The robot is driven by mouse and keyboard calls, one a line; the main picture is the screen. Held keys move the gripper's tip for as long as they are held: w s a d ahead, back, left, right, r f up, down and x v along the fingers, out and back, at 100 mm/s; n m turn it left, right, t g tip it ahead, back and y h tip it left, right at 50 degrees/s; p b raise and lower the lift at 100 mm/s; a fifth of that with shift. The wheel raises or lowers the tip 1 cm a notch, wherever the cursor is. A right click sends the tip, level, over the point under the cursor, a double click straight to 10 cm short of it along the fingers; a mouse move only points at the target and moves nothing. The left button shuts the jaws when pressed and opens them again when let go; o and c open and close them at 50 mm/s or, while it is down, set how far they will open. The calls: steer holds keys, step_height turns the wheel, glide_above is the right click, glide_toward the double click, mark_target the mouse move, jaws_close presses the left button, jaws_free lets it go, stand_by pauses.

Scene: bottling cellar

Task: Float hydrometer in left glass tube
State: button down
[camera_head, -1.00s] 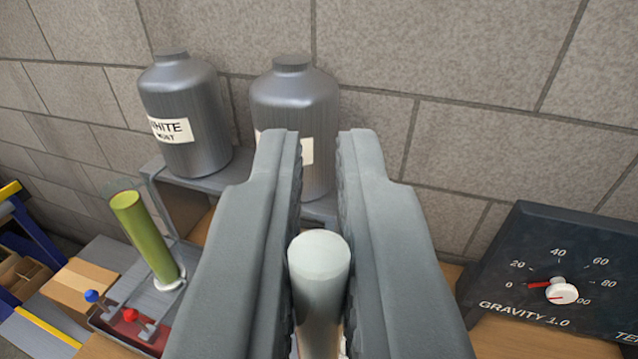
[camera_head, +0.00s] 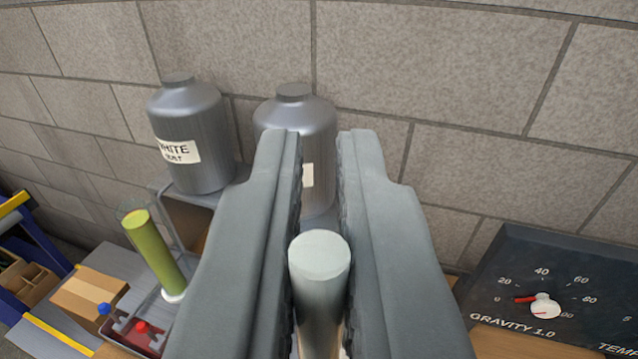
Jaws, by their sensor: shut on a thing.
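My gripper (camera_head: 319,215) fills the middle of the view, its two grey fingers closed around a pale grey-white cylinder, which looks like the hydrometer (camera_head: 319,262). Its round top end faces me and its lower part is hidden between the fingers. The left glass tube (camera_head: 153,250) stands to the left of my gripper and farther off, holding yellow-green liquid, with a clear rim above the liquid and a white foot. The held cylinder is apart from this tube. No second tube shows; my fingers hide the middle of the bench.
Two grey metal tanks stand on a shelf at the wall: one labelled WHITE (camera_head: 190,130), the other (camera_head: 297,120) partly behind my gripper. A gravity dial panel (camera_head: 560,290) is at right. Red and blue taps (camera_head: 142,327) and a cardboard box (camera_head: 88,292) are at lower left.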

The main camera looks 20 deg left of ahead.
steer(key=shift+r, duration=1.4)
